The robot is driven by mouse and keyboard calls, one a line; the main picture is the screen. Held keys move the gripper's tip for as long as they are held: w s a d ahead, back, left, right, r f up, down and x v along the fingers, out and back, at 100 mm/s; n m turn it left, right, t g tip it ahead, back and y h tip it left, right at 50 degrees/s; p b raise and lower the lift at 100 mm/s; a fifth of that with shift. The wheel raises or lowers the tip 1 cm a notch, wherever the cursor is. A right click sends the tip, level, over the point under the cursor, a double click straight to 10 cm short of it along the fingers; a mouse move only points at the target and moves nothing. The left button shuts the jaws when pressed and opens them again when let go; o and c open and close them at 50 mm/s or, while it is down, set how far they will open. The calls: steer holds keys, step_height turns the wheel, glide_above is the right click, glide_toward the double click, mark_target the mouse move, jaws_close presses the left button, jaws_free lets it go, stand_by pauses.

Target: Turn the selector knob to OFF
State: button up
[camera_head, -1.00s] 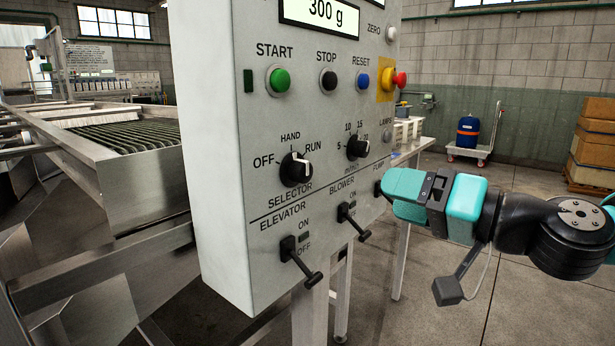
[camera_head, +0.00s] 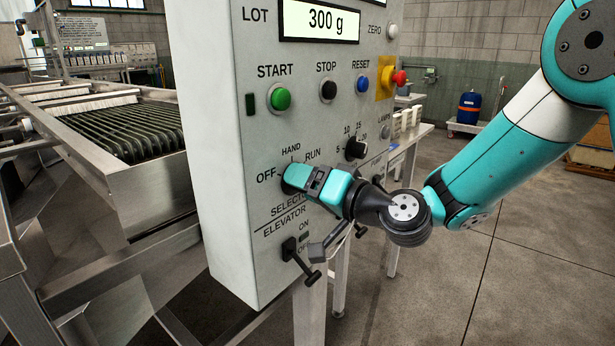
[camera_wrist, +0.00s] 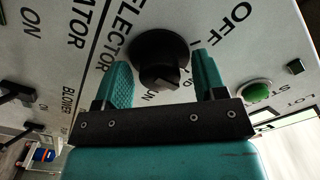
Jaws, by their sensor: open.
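The selector knob is a black round knob on the grey control panel (camera_head: 225,150). In the wrist view the selector knob (camera_wrist: 158,55) sits between the two teal fingers, with its raised grip angled towards the partly hidden RUN lettering. The OFF label (camera_wrist: 236,14) is at the upper right there, and also shows left of the knob in the head view (camera_head: 265,177). My gripper (camera_head: 292,178) is open in front of the knob and hides it in the head view. In the wrist view my gripper (camera_wrist: 162,80) shows gaps beside the knob; contact cannot be told.
The START button (camera_head: 280,98) and a smaller black knob (camera_head: 356,148) are above and to the right. The elevator lever (camera_head: 300,262) sticks out just below my gripper. A steel roller machine (camera_head: 60,205) stands at the left. Open floor lies to the right.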

steer(key=c, duration=0.9)
steer(key=shift+f+n+b, duration=0.15)
steer(key=shift+n+b, duration=0.15)
steer(key=shift+b, duration=0.3)
steer(key=n+b, duration=0.1)
steer(key=b, duration=0.1)
steer(key=n+b, duration=0.1)
steer(key=b, duration=0.1)
steer(key=shift+f+n, duration=0.2)
steer(key=shift+n, duration=0.1)
steer(key=n+b, duration=0.3)
steer(key=b, duration=0.3)
steer(key=shift+n, duration=0.3)
steer(key=n+b, duration=0.3)
steer(key=b, duration=0.2)
steer(key=shift+r+n+b, duration=0.1)
steer(key=shift+n+b, duration=0.2)
steer(key=shift+n, duration=0.1)
steer(key=shift+r+n+b, duration=0.1)
steer(key=shift+n+b, duration=0.5)
steer(key=shift+b, duration=0.2)
steer(key=shift+r, duration=0.1)
